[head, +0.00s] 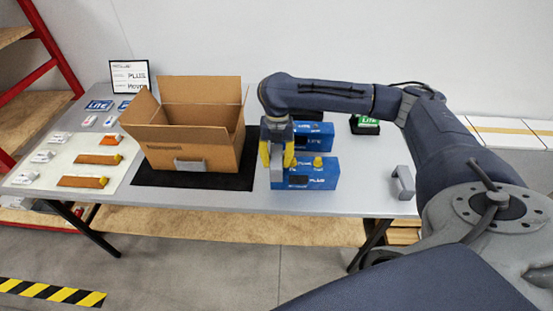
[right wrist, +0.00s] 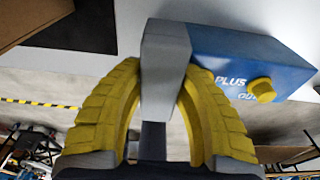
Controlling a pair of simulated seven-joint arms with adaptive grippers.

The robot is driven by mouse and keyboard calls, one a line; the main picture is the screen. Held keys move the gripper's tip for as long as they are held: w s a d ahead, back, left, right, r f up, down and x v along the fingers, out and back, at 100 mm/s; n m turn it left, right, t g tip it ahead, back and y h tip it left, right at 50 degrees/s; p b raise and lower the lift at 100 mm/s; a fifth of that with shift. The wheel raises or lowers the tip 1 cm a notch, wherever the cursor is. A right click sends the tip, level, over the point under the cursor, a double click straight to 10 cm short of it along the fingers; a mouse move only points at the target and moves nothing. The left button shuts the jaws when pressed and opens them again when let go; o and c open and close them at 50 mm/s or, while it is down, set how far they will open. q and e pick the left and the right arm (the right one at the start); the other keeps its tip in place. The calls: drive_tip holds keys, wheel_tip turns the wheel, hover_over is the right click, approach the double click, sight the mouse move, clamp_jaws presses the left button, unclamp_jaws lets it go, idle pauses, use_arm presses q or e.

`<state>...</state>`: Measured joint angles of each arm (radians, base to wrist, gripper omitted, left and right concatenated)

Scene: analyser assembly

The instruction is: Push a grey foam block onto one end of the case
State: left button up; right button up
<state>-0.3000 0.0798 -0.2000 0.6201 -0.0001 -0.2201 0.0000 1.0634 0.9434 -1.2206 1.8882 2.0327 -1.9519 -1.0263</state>
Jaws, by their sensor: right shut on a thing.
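My right gripper (head: 277,156) points down at the left end of the front blue case (head: 318,174). Its yellow fingers are shut on a grey foam block (right wrist: 165,62). In the right wrist view the block stands between the fingers, against the end of the blue case (right wrist: 240,52); I cannot tell how far it is seated. The case has "PLUS" lettering and yellow knobs on it. A second grey foam block (head: 403,183) sits on the table to the right. My left gripper is not in view.
Another blue case (head: 315,133) stands just behind. An open cardboard box (head: 195,140) stands on a black mat (head: 150,177) to the left. A pale sheet (head: 50,174) with several small parts lies at the far left.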

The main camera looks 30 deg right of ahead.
drive_tip(key=shift+f, duration=0.1)
drive_tip(key=o, duration=1)
drive_tip(key=shift+o, duration=0.2)
drive_tip(key=shift+r, duration=3.55)
